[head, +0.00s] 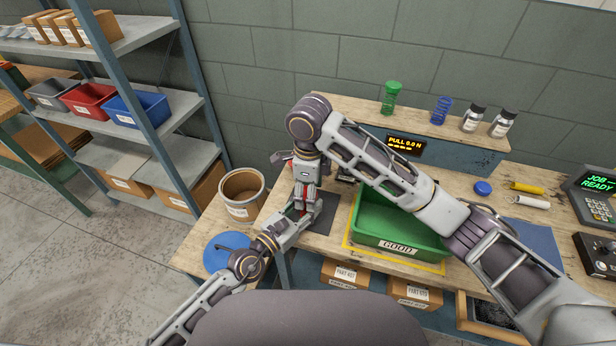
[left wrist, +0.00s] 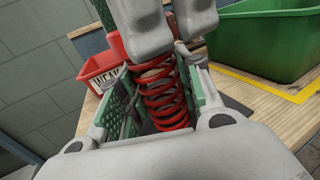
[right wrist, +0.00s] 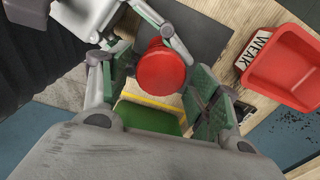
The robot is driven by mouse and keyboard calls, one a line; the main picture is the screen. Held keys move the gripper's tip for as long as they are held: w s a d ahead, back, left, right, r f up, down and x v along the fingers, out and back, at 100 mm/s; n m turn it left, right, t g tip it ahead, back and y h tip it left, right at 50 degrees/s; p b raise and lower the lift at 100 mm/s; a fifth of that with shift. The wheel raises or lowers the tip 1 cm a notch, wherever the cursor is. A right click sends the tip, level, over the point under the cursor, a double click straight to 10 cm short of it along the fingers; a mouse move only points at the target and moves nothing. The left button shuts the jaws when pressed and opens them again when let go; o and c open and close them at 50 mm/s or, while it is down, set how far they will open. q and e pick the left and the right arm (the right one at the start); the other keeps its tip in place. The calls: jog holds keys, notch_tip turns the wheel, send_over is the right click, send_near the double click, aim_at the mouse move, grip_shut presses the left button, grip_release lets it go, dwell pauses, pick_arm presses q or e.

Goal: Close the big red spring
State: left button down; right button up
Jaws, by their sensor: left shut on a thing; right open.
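The big red spring stands upright on the dark mat (head: 322,218); its coils show in the left wrist view (left wrist: 162,98). Its round red top (right wrist: 160,70) shows in the right wrist view. My left gripper (head: 304,212) is shut on the spring, with its green pads on either side of the coils. My right gripper (right wrist: 158,80) comes from above; its fingers are open on either side of the red top. The grippers hide most of the spring in the head view.
A green GOOD bin (head: 398,238) stands right of the spring. A red WEAK bin (right wrist: 290,65) is close behind it. A round cardboard tub (head: 241,208) and blue disc (head: 222,262) are to the left. Green (head: 390,98) and blue (head: 441,110) springs stand on the back shelf.

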jog(key=n, duration=0.3)
jog(key=shift+r, duration=0.3)
jog(key=n, duration=0.4)
jog(key=shift+a+r+n, duration=0.15)
jog(key=shift+r+n, duration=0.1)
jog(key=shift+n, duration=0.05)
jog(key=n, duration=0.4)
jog(key=shift+w+a+r, duration=0.1)
jog(key=shift+r, duration=0.2)
jog(key=n, duration=0.4)
jog(key=shift+r, duration=0.3)
jog(key=n, duration=0.3)
jog(key=shift+a+r, duration=0.1)
jog(key=shift+r, duration=0.1)
jog(key=n, duration=0.4)
jog(key=shift+r, duration=0.3)
jog(key=n, duration=0.4)
jog(key=shift+r, duration=0.25)
jog(key=n, duration=0.4)
jog(key=shift+r, duration=0.25)
jog(key=n, duration=0.6)
jog(key=shift+r+n, duration=0.4)
jog(key=n, duration=0.4)
jog(key=r+n, duration=0.1)
jog(key=n, duration=0.8)
jog(key=shift+r, duration=0.35)
jog(key=n, duration=0.7)
jog(key=shift+d+r, duration=0.2)
jog(key=shift+r, duration=0.2)
